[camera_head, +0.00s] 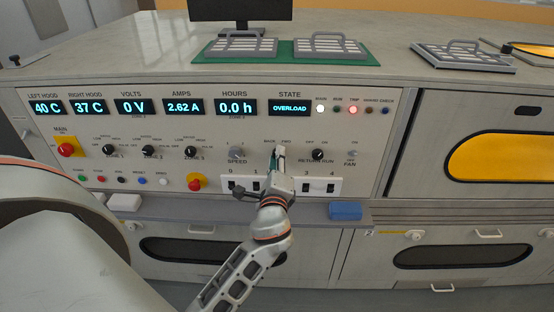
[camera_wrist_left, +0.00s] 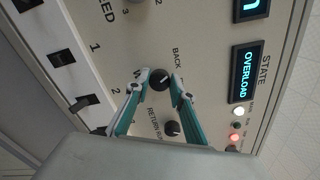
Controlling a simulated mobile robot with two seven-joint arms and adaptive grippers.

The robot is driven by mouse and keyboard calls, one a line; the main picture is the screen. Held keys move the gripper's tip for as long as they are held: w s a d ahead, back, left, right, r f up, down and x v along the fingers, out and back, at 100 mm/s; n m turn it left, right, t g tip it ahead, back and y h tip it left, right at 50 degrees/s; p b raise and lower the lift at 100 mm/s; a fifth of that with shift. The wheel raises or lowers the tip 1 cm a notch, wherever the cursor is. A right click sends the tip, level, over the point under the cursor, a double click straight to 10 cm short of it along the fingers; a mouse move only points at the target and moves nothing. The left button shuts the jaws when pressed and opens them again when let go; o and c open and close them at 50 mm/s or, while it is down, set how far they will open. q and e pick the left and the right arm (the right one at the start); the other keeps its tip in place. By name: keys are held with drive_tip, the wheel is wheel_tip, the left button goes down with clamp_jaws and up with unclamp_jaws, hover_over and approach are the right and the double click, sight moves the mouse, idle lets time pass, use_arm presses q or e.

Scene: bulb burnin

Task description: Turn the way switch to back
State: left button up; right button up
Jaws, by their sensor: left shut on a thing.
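The way switch is a small round black knob (camera_wrist_left: 160,79) on the sloping panel. In the left wrist view the word BACK is printed beside it; the other label is partly hidden by a finger. A pale mark shows on the knob and seems to point toward the BACK side, but it is small. My left gripper (camera_wrist_left: 162,84) is shut on the knob, one finger on each side. In the head view my left gripper (camera_head: 281,152) reaches up to the panel and covers the knob. My right gripper is in neither view.
The state display (camera_head: 290,107) reads OVERLOAD and a red lamp (camera_head: 353,110) is lit. The return run knob (camera_head: 317,155) sits close to the right of my gripper, with rocker switches (camera_head: 308,187) below. A blue block (camera_head: 345,210) lies on the ledge.

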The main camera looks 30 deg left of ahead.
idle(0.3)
use_arm(q)
drive_tip(key=o, duration=1.1)
drive_tip(key=shift+o, duration=0.2)
drive_tip(key=v, duration=1.2)
drive_tip(key=shift+f, duration=0.1)
